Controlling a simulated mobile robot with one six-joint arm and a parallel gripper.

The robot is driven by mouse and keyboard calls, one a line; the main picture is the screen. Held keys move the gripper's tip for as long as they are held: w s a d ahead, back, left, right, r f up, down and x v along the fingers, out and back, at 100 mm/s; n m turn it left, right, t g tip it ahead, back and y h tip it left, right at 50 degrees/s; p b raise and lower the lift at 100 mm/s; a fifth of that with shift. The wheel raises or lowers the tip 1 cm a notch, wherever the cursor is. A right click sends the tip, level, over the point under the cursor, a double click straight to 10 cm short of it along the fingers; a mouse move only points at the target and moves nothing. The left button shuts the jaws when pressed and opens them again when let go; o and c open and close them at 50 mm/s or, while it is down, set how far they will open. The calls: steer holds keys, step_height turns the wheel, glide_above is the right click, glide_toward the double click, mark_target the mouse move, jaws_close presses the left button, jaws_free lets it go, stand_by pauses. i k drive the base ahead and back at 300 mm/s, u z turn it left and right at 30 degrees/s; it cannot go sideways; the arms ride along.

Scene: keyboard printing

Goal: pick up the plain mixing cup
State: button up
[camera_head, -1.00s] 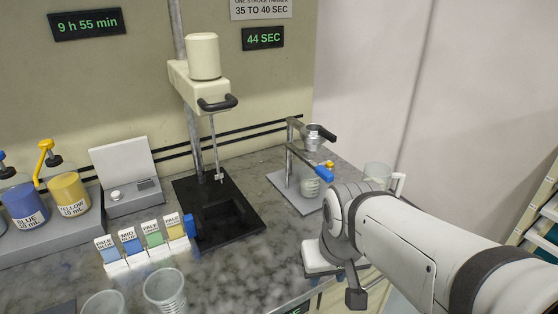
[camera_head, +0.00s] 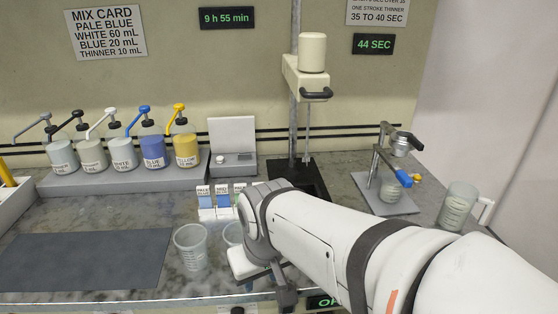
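Two clear tapered cups stand on the grey marbled counter near its front edge. The left cup (camera_head: 191,246) is upright and in full view, with faint marks on its side. The right cup (camera_head: 233,233) is mostly hidden behind my arm's wrist. I cannot tell which of them is the plain mixing cup. My gripper (camera_head: 268,280) is low at the counter's front edge, to the right of the left cup and in front of the right one. Its fingers are largely hidden by the wrist, so their opening does not show.
A dark mat (camera_head: 84,262) lies left of the cups. Pump bottles (camera_head: 153,152) line a grey shelf behind. Small colour cards (camera_head: 222,200) stand behind the cups. A mixer stand (camera_head: 312,75), a cup stand (camera_head: 388,198) and a handled jug (camera_head: 458,206) are farther right.

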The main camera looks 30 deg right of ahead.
mark_target(391, 189)
steer(key=u, duration=2.05)
steer(key=k, duration=2.25)
steer(key=z, duration=2)
steer(key=i, duration=0.5)
